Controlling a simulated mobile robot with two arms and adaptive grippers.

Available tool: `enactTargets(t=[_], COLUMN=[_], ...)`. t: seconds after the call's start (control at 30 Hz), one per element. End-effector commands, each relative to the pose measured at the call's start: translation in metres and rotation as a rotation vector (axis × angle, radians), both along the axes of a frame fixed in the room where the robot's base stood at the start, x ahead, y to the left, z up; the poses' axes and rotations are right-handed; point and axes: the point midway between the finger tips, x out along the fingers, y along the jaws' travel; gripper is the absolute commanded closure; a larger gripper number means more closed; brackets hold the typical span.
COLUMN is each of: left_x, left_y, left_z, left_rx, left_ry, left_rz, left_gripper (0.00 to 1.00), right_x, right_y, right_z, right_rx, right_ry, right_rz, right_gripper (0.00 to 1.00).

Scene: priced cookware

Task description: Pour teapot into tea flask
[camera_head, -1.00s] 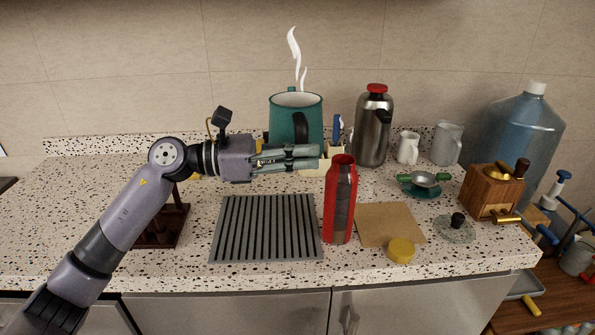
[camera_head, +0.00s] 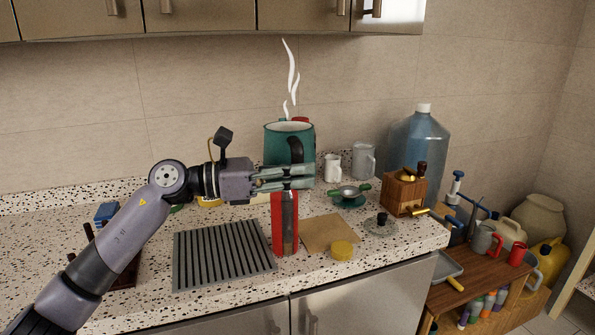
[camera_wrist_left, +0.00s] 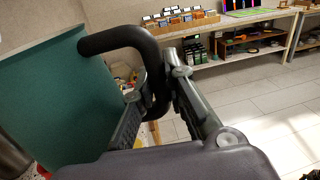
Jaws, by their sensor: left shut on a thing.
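The teal teapot (camera_head: 277,146) with a black handle is held upright in the air, with white steam above it. My left gripper (camera_head: 308,177) is shut on its handle; the left wrist view shows the black handle (camera_wrist_left: 118,38) between the fingers and the teal wall (camera_wrist_left: 60,100) beside them. The red tea flask (camera_head: 284,228) with a dark grey strip stands upright on the counter. In the head view it lies just below the gripper, which hides its top and mouth. My right gripper is not in view.
A ribbed grey mat (camera_head: 224,255) lies left of the flask. A brown board (camera_head: 328,233) and a yellow lid (camera_head: 341,250) lie to its right. A green-handled strainer (camera_head: 349,191), a wooden grinder (camera_head: 404,191) and a big water bottle (camera_head: 416,150) stand farther right.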

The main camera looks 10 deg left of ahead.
Motion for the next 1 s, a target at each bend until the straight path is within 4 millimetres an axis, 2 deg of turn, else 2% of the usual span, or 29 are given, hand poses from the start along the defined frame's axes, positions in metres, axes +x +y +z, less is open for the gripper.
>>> enactTargets(t=[0.03,1.0], left_x=[-0.001,-0.005], left_y=[0.000,-0.002], left_z=[0.008,0.034], left_rx=[-0.007,-0.107], left_ry=[0.004,0.216], left_rz=[0.001,0.001], left_gripper=[1.00,1.00], right_x=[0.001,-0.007], right_y=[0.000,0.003], right_z=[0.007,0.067], right_rx=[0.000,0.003], right_ry=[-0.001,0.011], right_rz=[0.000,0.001], right_gripper=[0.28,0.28])
